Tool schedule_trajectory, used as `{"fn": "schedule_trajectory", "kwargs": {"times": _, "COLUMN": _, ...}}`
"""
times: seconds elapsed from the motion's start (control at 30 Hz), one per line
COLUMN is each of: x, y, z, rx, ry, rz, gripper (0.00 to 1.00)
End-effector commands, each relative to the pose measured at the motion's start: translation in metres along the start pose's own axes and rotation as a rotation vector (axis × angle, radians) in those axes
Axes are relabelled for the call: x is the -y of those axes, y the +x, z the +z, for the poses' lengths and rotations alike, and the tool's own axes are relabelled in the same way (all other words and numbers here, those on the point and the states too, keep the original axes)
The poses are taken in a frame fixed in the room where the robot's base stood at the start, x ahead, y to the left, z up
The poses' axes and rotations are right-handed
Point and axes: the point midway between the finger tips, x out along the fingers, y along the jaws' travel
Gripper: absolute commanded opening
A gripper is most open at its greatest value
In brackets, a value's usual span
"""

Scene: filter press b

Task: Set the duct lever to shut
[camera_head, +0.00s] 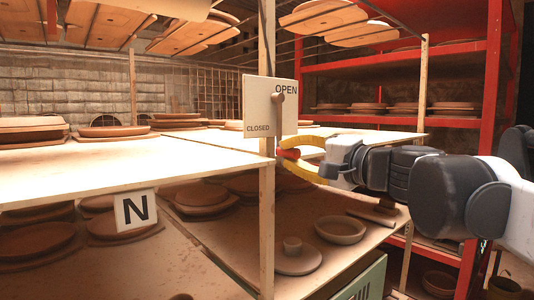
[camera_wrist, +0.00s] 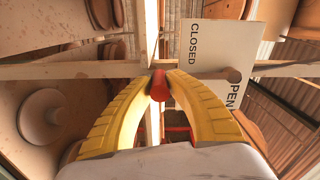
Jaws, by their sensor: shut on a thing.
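The duct lever (camera_head: 278,115) is on a pale plate (camera_head: 259,100) marked OPEN at the upper right and CLOSED at the lower left. Its brown arm hangs about straight down from the pivot, pointing at neither word. Its red grip (camera_head: 289,154) is below the plate. My gripper (camera_head: 282,154), with yellow curved fingers, comes from the right and is shut on the red grip. In the wrist view the red grip (camera_wrist: 159,85) sits between the fingertips (camera_wrist: 159,76). The plate (camera_wrist: 221,46) and pivot are to the right there.
A wooden post (camera_head: 267,220) stands just left of the grip. Shelves (camera_head: 90,172) with clay plates spread left and behind. A red rack (camera_head: 493,90) stands at the right. A card marked N (camera_head: 136,211) hangs on the left shelf edge.

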Motion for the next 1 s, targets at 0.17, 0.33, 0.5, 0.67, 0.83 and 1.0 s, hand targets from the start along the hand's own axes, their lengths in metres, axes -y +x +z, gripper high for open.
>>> {"fn": "schedule_trajectory", "kwargs": {"times": 0.17, "x": 0.001, "y": 0.0, "z": 0.0, "rx": 0.0, "ry": 0.0, "rz": -0.001, "gripper": 0.43}}
{"fn": "schedule_trajectory", "kwargs": {"times": 0.33, "x": 0.001, "y": 0.0, "z": 0.0, "rx": 0.0, "ry": 0.0, "rz": -0.001, "gripper": 0.43}}
{"fn": "schedule_trajectory", "kwargs": {"times": 0.5, "x": 0.0, "y": -0.006, "z": -0.001, "rx": -0.002, "ry": -0.001, "rz": 0.0, "gripper": 0.43}}
{"fn": "schedule_trajectory", "kwargs": {"times": 0.67, "x": 0.0, "y": -0.033, "z": -0.001, "rx": -0.004, "ry": -0.001, "rz": 0.0, "gripper": 0.43}}
{"fn": "schedule_trajectory", "kwargs": {"times": 0.83, "x": 0.0, "y": -0.072, "z": -0.002, "rx": -0.005, "ry": 0.0, "rz": 0.001, "gripper": 0.43}}
{"fn": "schedule_trajectory", "kwargs": {"times": 1.0, "x": 0.0, "y": -0.103, "z": -0.001, "rx": -0.004, "ry": 0.0, "rz": 0.0, "gripper": 0.43}}
